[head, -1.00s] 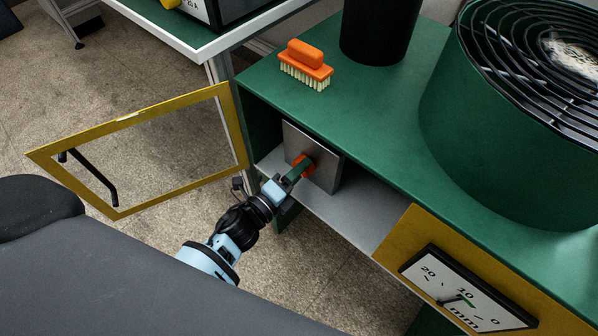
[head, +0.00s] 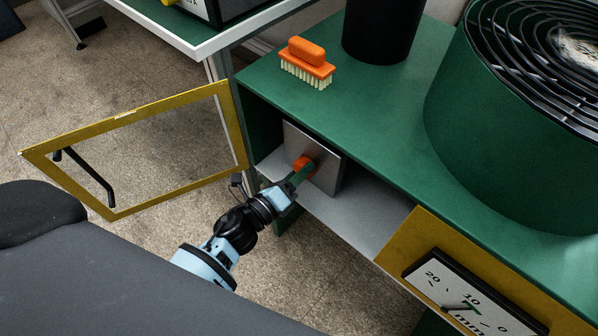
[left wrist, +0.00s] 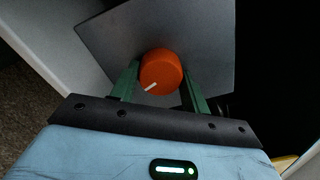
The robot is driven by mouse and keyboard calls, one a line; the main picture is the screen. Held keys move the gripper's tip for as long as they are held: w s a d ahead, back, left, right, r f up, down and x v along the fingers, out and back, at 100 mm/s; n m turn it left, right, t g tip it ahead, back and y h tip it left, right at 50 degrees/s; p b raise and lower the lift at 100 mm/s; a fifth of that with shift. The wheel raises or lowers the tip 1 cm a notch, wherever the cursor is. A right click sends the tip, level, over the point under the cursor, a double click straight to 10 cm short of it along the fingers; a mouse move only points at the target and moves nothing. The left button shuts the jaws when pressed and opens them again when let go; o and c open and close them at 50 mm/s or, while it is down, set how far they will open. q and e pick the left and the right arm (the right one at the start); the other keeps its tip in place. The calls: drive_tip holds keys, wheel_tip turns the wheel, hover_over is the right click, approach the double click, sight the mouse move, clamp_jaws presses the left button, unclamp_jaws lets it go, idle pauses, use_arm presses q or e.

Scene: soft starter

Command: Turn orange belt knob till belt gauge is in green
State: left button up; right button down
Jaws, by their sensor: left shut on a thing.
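The orange belt knob (head: 304,165) sits on a grey square plate (head: 327,173) inside the open cabinet. It also shows in the left wrist view (left wrist: 161,70), with its white mark pointing to the lower left. My left gripper (head: 301,173) is shut on the knob, with one green finger on each side of it. The belt gauge (head: 470,300) is on the yellow panel at the lower right, marked 20, 10, 0 and mm. A small green band shows near 10. The needle is too small to place surely against the band. My right gripper is not in view.
A yellow-framed door (head: 135,120) with a black handle stands open at the left. On the green cabinet top (head: 385,105) are an orange brush (head: 306,62), a black cylinder (head: 383,28) and a big green drum (head: 510,130) with a black grille.

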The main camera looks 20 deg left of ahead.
use_arm(q)
drive_tip(key=o, duration=1)
drive_tip(key=shift+s, duration=0.15)
drive_tip(key=v, duration=0.7)
drive_tip(key=shift+s+a, duration=0.15)
drive_tip(key=shift+s, duration=0.15)
